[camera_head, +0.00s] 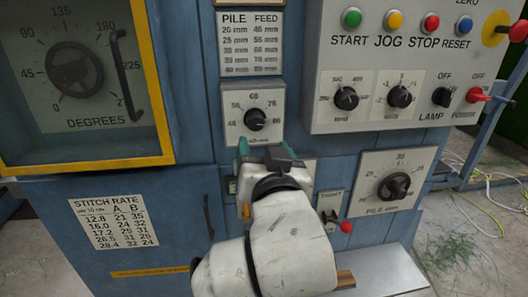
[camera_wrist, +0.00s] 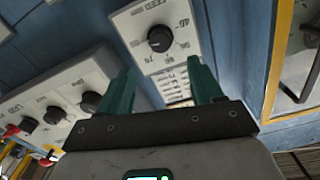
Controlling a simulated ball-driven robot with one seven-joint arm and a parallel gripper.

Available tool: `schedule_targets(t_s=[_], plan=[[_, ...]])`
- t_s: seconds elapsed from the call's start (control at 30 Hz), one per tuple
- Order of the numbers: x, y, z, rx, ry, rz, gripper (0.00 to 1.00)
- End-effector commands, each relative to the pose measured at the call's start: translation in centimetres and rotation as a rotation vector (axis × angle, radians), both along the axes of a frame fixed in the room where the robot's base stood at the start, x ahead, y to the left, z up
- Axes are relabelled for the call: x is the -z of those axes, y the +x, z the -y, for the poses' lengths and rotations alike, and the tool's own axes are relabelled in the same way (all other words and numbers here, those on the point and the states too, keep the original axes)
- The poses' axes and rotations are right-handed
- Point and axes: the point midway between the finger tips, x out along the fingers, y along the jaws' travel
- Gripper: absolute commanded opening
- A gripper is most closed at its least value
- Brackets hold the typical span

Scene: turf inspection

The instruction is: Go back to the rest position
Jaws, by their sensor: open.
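My gripper (camera_head: 267,148) is in front of the blue machine cabinet, just below the feed dial (camera_head: 255,120) in the head view. In the wrist view my gripper (camera_wrist: 162,88) shows two green fingers spread apart with nothing between them. The feed dial (camera_wrist: 159,39) appears beyond the fingertips there, apart from them. My white arm hides part of the panel below the dial in the head view.
A control box (camera_head: 410,65) with buttons and knobs juts out at upper right. A pile dial (camera_head: 394,187) is right of my arm. A yellow-framed window (camera_head: 168,158) covers a degrees dial at left. A pale ledge (camera_head: 385,272) lies below. Cables (camera_head: 480,195) lie on the floor at right.

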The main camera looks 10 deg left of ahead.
Motion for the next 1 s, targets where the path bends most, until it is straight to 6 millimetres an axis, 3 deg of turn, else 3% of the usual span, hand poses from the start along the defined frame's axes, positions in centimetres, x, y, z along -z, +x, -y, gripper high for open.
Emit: schedule_targets(t_s=[0.27,0.37,0.47,0.67,0.87,1.0], plan=[[0.2,0.0,0.2,0.002,-0.003,-0.004,0.66],[1.8,0.2,1.4,0.017,-0.027,-0.033,0.66],[5.4,0.4,4.3,0.05,-0.079,-0.109,0.66],[15.8,-1.3,12.9,0.128,-0.218,-0.35,0.66],[25.5,-6.6,21.4,0.182,-0.325,-0.626,0.66],[31.4,-12.4,26.5,0.199,-0.374,-0.833,0.66]])
